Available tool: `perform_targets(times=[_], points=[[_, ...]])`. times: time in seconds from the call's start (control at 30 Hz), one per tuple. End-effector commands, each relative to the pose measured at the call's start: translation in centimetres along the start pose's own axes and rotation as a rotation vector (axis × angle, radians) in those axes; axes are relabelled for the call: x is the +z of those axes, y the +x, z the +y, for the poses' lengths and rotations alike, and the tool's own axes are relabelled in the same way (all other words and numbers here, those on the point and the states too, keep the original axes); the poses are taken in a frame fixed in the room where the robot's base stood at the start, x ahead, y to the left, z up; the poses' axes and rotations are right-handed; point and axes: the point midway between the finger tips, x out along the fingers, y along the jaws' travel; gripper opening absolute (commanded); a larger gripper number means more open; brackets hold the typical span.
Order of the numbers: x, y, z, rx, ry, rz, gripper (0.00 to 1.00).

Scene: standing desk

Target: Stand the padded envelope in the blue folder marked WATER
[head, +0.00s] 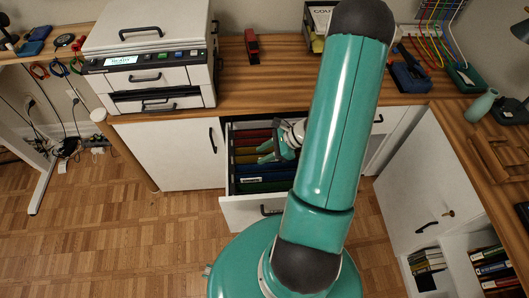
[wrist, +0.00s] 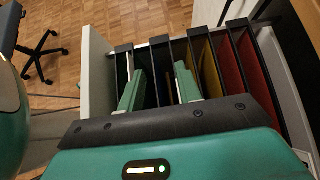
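An open drawer (head: 238,205) below the counter holds hanging folders in red, yellow, green and blue. In the wrist view, part of a blue folder (wrist: 168,91) shows between my fingers. My gripper (head: 268,153) is over the drawer, its teal fingers spread and pointing down among the folders. In the wrist view my gripper (wrist: 160,88) is open, with no object clearly held. I cannot make out the padded envelope in either view.
A printer (head: 150,60) stands on the counter at left. A red stapler-like object (head: 252,46) and a dark tray (head: 318,25) are farther back. An open cabinet with binders (head: 427,262) is at right.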

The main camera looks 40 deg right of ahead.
Motion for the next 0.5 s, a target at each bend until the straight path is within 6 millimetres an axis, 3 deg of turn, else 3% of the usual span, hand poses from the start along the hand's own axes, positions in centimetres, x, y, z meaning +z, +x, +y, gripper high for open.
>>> perform_targets(times=[0.27,0.5], points=[[0.0,-0.2,0.0,-0.001,0.0,0.0,0.34],[0.0,-3.4,-0.1,-0.005,-0.002,0.003,0.34]])
